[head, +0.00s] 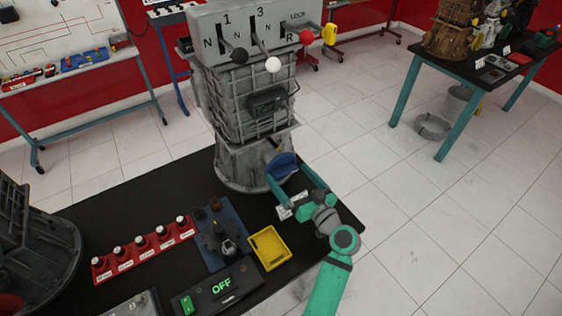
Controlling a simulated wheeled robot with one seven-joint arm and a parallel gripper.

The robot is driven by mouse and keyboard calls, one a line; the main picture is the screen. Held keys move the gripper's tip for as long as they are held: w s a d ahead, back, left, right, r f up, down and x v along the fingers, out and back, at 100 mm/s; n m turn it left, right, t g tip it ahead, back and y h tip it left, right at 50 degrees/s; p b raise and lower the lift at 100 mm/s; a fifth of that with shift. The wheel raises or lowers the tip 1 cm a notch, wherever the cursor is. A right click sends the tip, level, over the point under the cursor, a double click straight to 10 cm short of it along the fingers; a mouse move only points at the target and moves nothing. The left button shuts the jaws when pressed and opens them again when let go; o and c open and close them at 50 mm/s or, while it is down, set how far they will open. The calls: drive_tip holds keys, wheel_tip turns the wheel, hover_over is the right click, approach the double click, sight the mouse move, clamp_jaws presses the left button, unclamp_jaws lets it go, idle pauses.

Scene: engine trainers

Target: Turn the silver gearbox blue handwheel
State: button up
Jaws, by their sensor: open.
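The silver gearbox (234,100) stands upright on the black table, with a panel of shift levers on top. Its blue handwheel (281,164) sits low on its right side. My gripper (287,174) is teal and open, reaching in from the lower right. Its two fingers lie on either side of the handwheel in the picture, with the wheel's lower edge close between the fingertips. I cannot tell whether either finger touches the wheel. Part of the wheel's near side is hidden by the fingers.
On the black table (150,205) are a red strip with several knobs (143,247), a blue plate with parts (211,255), a yellow tray (258,261) and an OFF switch box (226,290). A dark housing (38,245) stands at left.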

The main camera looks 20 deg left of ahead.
sight(282, 167)
drive_tip(key=x, duration=0.6)
drive_tip(key=shift+w+a, duration=0.1)
drive_tip(key=shift+a, duration=0.15)
drive_tip(key=shift+c, duration=0.5)
drive_tip(key=c, duration=0.6)
